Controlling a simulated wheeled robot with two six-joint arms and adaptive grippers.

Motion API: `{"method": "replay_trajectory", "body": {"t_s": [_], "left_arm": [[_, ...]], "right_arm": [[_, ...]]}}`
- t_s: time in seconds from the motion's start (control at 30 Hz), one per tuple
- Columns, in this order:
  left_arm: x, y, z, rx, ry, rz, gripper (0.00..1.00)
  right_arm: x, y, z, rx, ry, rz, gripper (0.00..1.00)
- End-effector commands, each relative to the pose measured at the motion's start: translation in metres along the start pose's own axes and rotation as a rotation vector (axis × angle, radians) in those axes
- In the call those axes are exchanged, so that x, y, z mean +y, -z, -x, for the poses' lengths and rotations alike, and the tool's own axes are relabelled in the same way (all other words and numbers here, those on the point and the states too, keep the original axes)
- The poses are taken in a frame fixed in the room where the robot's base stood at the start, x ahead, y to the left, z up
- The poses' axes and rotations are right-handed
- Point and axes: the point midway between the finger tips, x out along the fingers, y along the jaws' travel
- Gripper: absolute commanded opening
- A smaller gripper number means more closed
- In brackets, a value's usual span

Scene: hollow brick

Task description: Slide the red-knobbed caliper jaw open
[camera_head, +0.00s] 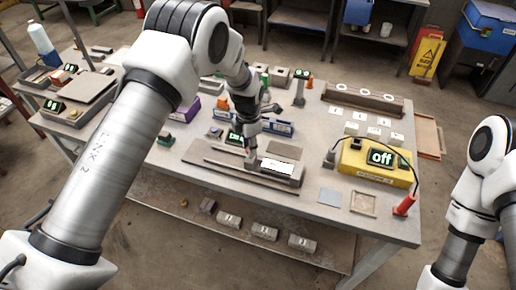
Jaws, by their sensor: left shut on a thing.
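The caliper (225,160) lies flat as a long grey-brown bar on a base plate near the front middle of the table. A white label plate (278,167) sits toward its right end. My left gripper (250,152) points down at the middle of the caliper, shut at the sliding jaw. The red knob is mostly hidden by the fingers, and the jaw's gap is too small to make out. My right arm shows at the right edge, but its gripper is out of view.
A yellow box (375,163) with an "off" display and a cable stands right of the caliper. Small grey tiles lie at right.

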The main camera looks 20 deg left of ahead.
Motion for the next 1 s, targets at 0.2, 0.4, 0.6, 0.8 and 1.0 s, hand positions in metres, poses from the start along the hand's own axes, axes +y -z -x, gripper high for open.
{"method": "replay_trajectory", "body": {"t_s": [0.2, 0.4, 0.6, 0.8, 1.0], "left_arm": [[0.029, 0.033, -0.006, 0.004, 0.007, 0.003, 0.0], [0.033, 0.039, -0.006, 0.007, 0.008, 0.0, 0.0], [0.032, 0.039, -0.006, 0.008, 0.009, 0.0, 0.46], [0.034, 0.038, -0.004, 0.005, 0.006, 0.001, 0.57], [0.035, 0.037, 0.002, 0.002, 0.003, 0.001, 0.57]], "right_arm": [[0.0, 0.0, -0.01, 0.0, 0.0, 0.0, 0.0], [0.0, 0.0, -0.009, 0.0, 0.0, 0.0, 0.0], [0.0, 0.0, -0.009, 0.0, 0.0, 0.0, 0.0], [0.0, 0.0, -0.009, 0.0, 0.0, 0.0, 0.0], [0.0, 0.0, -0.009, 0.0, 0.0, 0.0, 0.0]]}}
